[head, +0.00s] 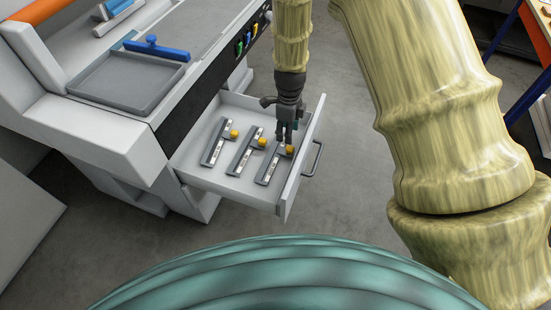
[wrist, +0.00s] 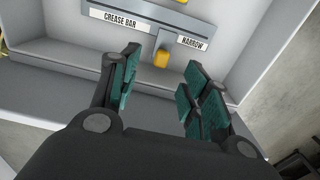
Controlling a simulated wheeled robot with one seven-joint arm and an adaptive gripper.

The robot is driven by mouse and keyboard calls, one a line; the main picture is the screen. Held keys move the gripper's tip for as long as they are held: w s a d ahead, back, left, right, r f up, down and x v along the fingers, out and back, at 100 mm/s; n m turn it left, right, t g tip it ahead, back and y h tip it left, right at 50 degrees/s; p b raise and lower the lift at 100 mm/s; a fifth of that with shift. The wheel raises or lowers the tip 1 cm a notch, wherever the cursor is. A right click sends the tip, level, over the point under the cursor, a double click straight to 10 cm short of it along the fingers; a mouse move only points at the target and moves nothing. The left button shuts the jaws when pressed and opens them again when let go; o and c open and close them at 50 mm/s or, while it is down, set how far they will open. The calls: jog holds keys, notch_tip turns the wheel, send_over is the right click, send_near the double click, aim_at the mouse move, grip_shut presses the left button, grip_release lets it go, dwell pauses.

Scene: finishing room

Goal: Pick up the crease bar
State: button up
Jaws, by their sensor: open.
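Three grey crease bars lie side by side in an open drawer, each with a white label strip and a yellow knob. In the head view they are the left bar (head: 215,146), the middle bar (head: 243,154) and the right bar (head: 267,174). My gripper (head: 285,138) points down over the right bar, close to its yellow knob (head: 290,149). In the wrist view my gripper (wrist: 160,90) is open and empty. Beyond its fingertips is a bar (wrist: 158,43) labelled "CREASE BAR" and "NARROW", with its yellow knob (wrist: 161,58) between the fingers' lines.
The drawer's front wall (head: 301,160) and handle (head: 315,158) are just right of my gripper. A grey machine (head: 100,130) with a tray (head: 125,85) and a blue clamp bar (head: 155,49) stands at left. Open floor lies below the drawer.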

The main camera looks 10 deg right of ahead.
send_over(287, 147)
notch_tip(287, 147, down, 4)
jog(key=shift+s+a+f, duration=0.1)
jog(key=shift+a+f, duration=0.05)
jog(key=shift+f, duration=0.1)
jog(key=shift+w+d+f+p, duration=0.15)
jog(key=shift+f+p, duration=0.1)
jog(key=shift+f, duration=1.15)
jog(key=shift+w+d+f+p, duration=0.1)
jog(key=shift+f+p, duration=0.1)
jog(key=shift+f, duration=1.15)
jog(key=shift+c, duration=0.4)
grip_shut()
